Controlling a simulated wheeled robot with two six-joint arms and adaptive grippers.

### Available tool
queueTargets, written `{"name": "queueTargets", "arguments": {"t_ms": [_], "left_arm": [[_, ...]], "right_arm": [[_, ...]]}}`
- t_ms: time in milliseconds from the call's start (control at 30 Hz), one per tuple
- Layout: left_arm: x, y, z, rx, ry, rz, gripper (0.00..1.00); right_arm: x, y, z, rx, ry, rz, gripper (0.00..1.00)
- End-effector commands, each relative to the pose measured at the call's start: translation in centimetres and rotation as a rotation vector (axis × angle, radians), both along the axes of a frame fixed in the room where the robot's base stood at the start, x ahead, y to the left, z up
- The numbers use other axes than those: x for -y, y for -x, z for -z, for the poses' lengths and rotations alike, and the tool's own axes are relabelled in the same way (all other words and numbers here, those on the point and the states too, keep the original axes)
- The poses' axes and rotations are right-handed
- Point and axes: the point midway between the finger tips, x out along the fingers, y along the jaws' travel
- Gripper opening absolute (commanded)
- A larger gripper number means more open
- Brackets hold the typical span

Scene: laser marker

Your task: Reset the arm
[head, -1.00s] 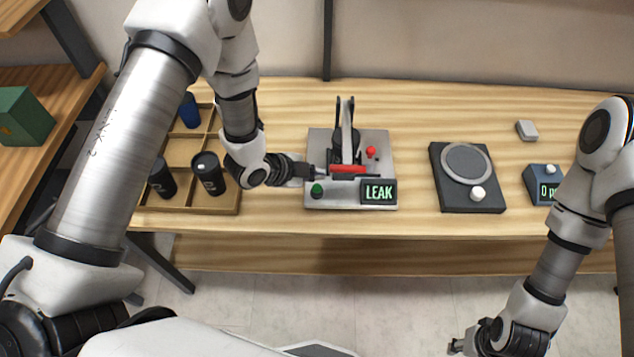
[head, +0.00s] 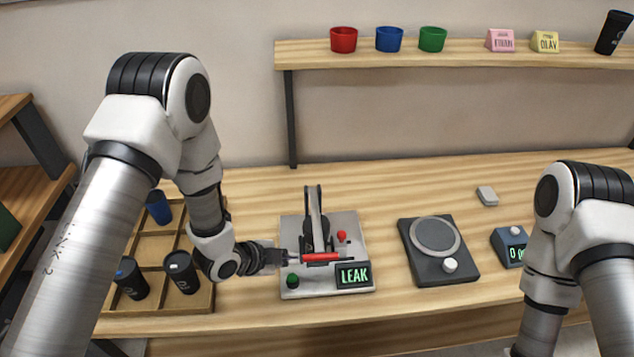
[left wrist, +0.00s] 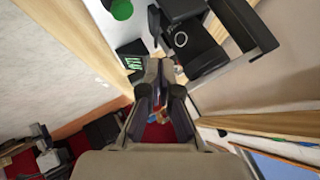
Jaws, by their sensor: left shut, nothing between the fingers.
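My left gripper (head: 285,257) is shut and empty in the head view, at the left side of a grey press-like device (head: 350,222). Its tips are close to the left end of the device's red bar (head: 321,257); I cannot tell whether they touch. The device has a dark upright lever, a green button (head: 293,280), a red knob (head: 341,237) and a display (head: 354,275) reading LEAK. In the left wrist view the gripper (left wrist: 167,72) is in the middle, with the display (left wrist: 133,62) and green button (left wrist: 122,9) beyond. My right gripper is out of view.
A wooden tray (head: 152,244) with dark and blue cups stands left. A dark plate device (head: 438,250), a blue meter (head: 509,247) and a small grey block (head: 487,196) lie right. A wall shelf (head: 455,55) holds cups and labelled blocks. Bare table lies behind the device.

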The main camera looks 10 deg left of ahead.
Motion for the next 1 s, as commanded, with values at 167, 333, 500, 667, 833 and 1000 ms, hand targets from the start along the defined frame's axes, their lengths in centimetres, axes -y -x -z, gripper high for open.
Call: {"name": "queueTargets", "arguments": {"t_ms": [167,333,500,667,833,1000], "left_arm": [[-0.4,0.9,1.2,-0.046,0.011,-0.045,0.00],[-3.4,7.9,8.1,-0.363,0.080,-0.421,0.00],[-7.4,19.2,14.1,-0.728,0.102,-1.009,0.00],[-9.3,25.8,15.3,-0.867,0.076,-1.356,0.00],[-9.5,26.6,15.2,-0.881,0.072,-1.411,0.00],[-9.5,26.5,15.2,-0.879,0.073,-1.407,0.00]], "right_arm": [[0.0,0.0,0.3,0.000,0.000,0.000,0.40],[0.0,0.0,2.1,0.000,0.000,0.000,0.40],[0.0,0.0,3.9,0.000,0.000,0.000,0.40],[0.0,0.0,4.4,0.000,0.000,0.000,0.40],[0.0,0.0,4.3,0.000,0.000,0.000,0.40],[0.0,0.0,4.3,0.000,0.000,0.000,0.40]]}}
